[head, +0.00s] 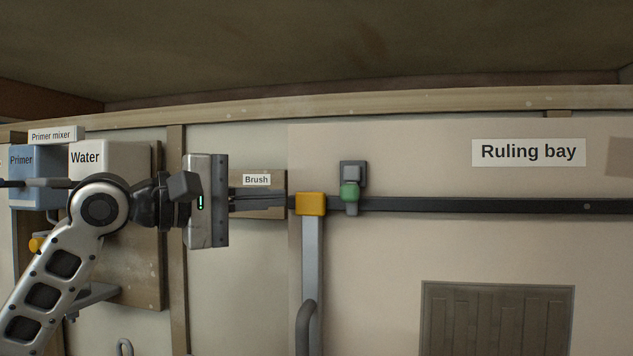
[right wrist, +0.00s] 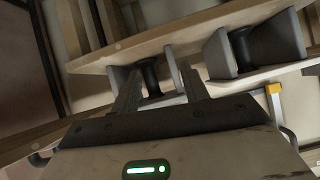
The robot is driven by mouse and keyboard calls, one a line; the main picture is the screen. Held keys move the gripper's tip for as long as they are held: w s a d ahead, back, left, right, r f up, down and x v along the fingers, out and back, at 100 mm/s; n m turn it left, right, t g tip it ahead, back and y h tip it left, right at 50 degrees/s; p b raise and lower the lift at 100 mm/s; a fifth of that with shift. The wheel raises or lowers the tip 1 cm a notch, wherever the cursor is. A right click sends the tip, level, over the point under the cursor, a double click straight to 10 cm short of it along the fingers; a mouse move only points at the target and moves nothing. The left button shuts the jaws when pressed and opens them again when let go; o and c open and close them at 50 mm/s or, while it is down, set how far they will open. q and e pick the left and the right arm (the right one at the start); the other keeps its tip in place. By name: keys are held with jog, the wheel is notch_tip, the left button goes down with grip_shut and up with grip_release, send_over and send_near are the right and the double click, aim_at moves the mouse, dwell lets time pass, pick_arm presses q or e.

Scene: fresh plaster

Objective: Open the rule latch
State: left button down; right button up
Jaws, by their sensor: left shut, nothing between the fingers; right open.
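A small grey latch block (head: 353,174) with a green knob (head: 350,192) sits on the wall at the dark rail, which I take to be the rule latch. Just left of it, a yellow cap (head: 310,204) rides on the rail above a grey vertical bar (head: 312,262) with a dark handle (head: 304,325). My left gripper (head: 284,199) is shut and empty, its fingertips just left of the yellow cap and apart from the green knob. My right gripper (right wrist: 158,80) is open in the right wrist view, and its fingers point towards a dark spool-shaped object (right wrist: 152,78).
A dark rail (head: 480,206) runs right across the wall under the "Ruling bay" sign (head: 528,152). A slatted panel (head: 498,318) is below. A "Brush" board (head: 262,212) lies behind my left fingers. Another spool-shaped object (right wrist: 255,45) is on the shelf.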

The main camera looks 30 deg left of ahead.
aim_at(317, 198)
pick_arm(q)
jog(key=p+x, duration=0.1)
jog(key=x, duration=0.2)
jog(key=shift+w+d+r, duration=0.2)
jog(key=shift+w+d, duration=0.05)
jog(key=shift+w, duration=0.05)
jog(key=d, duration=0.1)
jog(key=d+p, duration=0.1)
jog(key=d, duration=0.1)
jog(key=shift+w+d+f, duration=0.15)
jog(key=shift+w+d, duration=0.15)
jog(key=shift+w, duration=0.1)
